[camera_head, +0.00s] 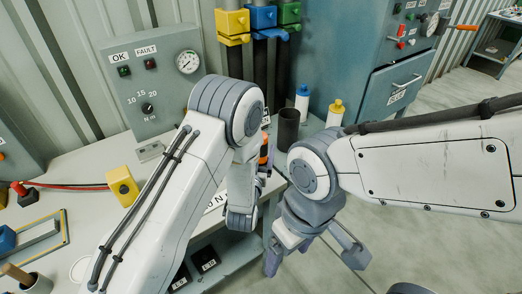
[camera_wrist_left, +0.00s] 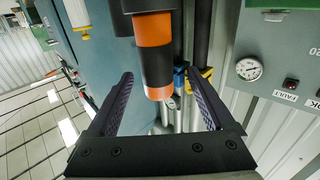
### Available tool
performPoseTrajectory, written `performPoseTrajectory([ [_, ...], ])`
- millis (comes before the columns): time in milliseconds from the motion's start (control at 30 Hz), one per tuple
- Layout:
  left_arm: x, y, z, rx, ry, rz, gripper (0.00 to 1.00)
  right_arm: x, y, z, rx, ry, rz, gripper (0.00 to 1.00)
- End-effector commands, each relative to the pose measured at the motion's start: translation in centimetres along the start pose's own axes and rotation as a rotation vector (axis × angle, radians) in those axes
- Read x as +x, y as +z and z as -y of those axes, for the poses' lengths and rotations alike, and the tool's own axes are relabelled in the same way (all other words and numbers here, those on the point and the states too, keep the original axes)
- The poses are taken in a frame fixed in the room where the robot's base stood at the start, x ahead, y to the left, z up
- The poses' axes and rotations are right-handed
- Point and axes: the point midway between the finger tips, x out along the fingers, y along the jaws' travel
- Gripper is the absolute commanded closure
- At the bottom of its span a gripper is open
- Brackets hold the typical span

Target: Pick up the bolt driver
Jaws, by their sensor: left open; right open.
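The bolt driver (camera_wrist_left: 155,50) shows in the left wrist view as a black cylinder with orange bands, reaching down from the top edge. Its lower end lies between the two fingers of my left gripper (camera_wrist_left: 156,100) in the picture, with a gap on both sides. The left gripper is open. In the head view only a small orange and black part of the driver (camera_head: 264,155) shows beside my left arm, which hides the rest. My right gripper (camera_head: 314,258) is open and empty, in front of the bench over the floor.
A dark cup (camera_head: 288,130), a blue-capped bottle (camera_head: 302,102) and a yellow-capped bottle (camera_head: 336,112) stand behind the driver. A torque panel with a gauge (camera_head: 187,62) is at the back left. A yellow box (camera_head: 122,186) sits on the bench (camera_head: 90,205).

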Motion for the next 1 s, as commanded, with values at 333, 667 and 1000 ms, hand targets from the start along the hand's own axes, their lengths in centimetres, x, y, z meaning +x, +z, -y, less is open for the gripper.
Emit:
performPoseTrajectory([
  [333, 3.5, -0.5, -0.2, 0.0, 0.0, 0.001, 0.14, -2.0, -0.1, 0.1, 0.0, 0.0, 0.0, 0.2],
  [667, 6.5, -0.1, -0.3, 0.001, 0.001, 0.003, 0.14, -2.8, -0.1, 0.2, 0.0, 0.0, 0.0, 0.2],
  [1000, 6.4, -0.1, -0.3, 0.001, 0.002, 0.003, 0.75, -2.8, -0.1, 0.2, 0.0, 0.0, 0.0, 0.2],
])
